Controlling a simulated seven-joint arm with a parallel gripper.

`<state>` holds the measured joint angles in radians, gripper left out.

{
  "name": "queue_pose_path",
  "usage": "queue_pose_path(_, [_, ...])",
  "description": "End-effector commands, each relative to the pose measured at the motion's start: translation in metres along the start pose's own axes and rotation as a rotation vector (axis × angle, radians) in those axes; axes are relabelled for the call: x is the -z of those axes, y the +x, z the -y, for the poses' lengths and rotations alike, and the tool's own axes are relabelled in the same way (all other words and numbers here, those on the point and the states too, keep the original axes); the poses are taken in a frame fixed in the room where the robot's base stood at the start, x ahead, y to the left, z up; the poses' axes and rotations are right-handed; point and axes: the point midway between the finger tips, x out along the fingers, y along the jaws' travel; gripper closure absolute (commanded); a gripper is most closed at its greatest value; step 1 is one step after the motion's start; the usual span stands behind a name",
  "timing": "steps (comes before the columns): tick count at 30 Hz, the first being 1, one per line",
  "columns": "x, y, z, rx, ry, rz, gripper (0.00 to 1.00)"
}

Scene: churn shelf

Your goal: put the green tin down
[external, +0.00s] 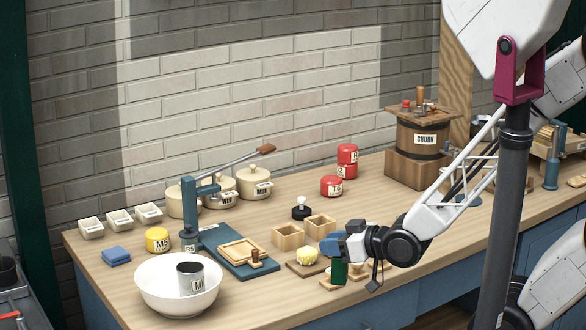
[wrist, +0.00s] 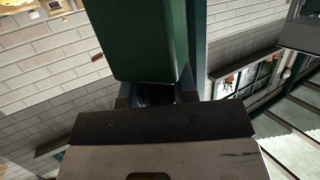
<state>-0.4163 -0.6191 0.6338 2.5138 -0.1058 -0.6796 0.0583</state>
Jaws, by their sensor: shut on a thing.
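The green tin (external: 339,272) is at the end of my gripper (external: 338,254), low over the front right part of the wooden counter (external: 370,215). In the wrist view the green tin (wrist: 148,40) fills the top middle, between the fingers of my gripper (wrist: 155,92). The gripper is shut on it. I cannot tell whether the tin's bottom touches the counter or hangs just above it.
A board with a yellow lump (external: 307,256) is just left of the tin. Two small wooden boxes (external: 288,237) stand behind it. A white bowl (external: 178,298) and a blue press (external: 232,256) are left. Red tins (external: 331,186) and a churn (external: 418,145) stand behind.

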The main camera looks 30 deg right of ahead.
Motion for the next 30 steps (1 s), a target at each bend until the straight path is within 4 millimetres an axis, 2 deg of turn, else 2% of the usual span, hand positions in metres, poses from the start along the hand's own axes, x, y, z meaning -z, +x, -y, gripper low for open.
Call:
queue_pose_path(5, [0.000,0.002,0.000,0.000,0.000,0.000,1.00])
queue_pose_path(11, [0.002,0.013,-0.001,0.000,0.000,0.001,1.00])
queue_pose_path(30, [0.016,0.087,-0.006,0.000,0.000,0.001,1.00])
